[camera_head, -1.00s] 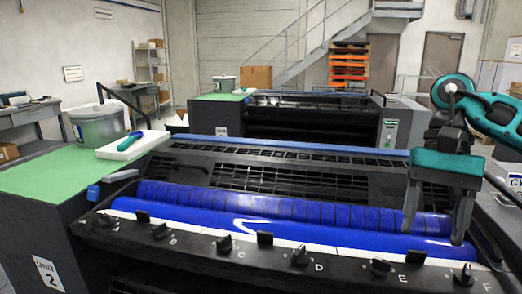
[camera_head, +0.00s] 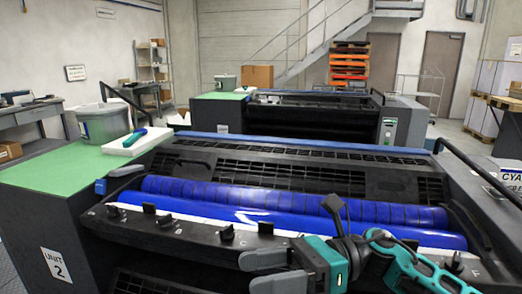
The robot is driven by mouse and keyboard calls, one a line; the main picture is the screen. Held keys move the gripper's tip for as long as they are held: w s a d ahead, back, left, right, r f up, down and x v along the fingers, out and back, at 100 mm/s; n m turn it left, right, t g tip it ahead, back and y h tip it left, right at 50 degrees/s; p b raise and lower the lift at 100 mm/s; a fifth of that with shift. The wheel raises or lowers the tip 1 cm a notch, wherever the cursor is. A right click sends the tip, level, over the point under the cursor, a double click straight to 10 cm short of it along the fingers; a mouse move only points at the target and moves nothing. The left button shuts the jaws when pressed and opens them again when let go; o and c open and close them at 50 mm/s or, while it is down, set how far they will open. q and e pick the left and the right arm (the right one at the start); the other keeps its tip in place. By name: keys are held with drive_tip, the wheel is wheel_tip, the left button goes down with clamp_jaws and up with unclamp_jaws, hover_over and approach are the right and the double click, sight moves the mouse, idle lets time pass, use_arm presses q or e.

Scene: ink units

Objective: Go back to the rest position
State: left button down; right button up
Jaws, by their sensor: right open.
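My right gripper (camera_head: 262,272) is at the bottom of the head view, right of centre, with its fingers pointing left. It is open, with nothing seen between its fingers. It is in front of the key rail of ink unit 2 and hides part of the rail and some of its black keys. My right arm comes in from the lower right. The blue ink roller (camera_head: 290,205) lies behind the gripper, with blue ink along the trough. My left gripper is not in view.
A green-topped cabinet (camera_head: 40,172) on the left bears a grey bucket (camera_head: 102,122) and a white pad (camera_head: 135,143) with a green-handled tool. A second press unit (camera_head: 300,118) stands behind. A black handrail (camera_head: 470,165) and a cyan-labelled container (camera_head: 510,178) are at right.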

drive_tip(key=w+d+f+m+t+h, duration=0.3)
drive_tip(key=f+m+t, duration=0.2)
drive_tip(key=m+t, duration=0.9)
drive_tip(key=w+d+f+m+t+h, duration=0.25)
drive_tip(key=f+m+t, duration=0.4)
drive_tip(key=m, duration=1.35)
drive_tip(key=s+d+f+m+h, duration=0.2)
drive_tip(key=d+f+m+h, duration=0.1)
drive_tip(key=f+m+h, duration=0.1)
drive_tip(key=s+d+f+m+h, duration=0.3)
drive_tip(key=d+f+m+h, duration=0.1)
drive_tip(key=f+m, duration=0.3)
drive_tip(key=shift+s+d+f+m+g, duration=0.3)
drive_tip(key=shift+f+g, duration=0.15)
drive_tip(key=shift+f, duration=0.25)
drive_tip(key=s+d+f+m+g+h, duration=0.1)
drive_tip(key=s+f+m, duration=0.1)
drive_tip(key=s+f, duration=0.1)
drive_tip(key=s+d+f+m+g, duration=0.1)
drive_tip(key=s+f+m, duration=0.1)
drive_tip(key=s+d+f+m+g+h, duration=0.1)
drive_tip(key=s+d+f+g, duration=0.1)
drive_tip(key=s+f, duration=0.1)
drive_tip(key=shift+s+d+f+m+h, duration=0.1)
drive_tip(key=shift+s+f+m+h, duration=0.2)
drive_tip(key=shift+s+m+h, duration=0.1)
drive_tip(key=shift+c, duration=0.2)
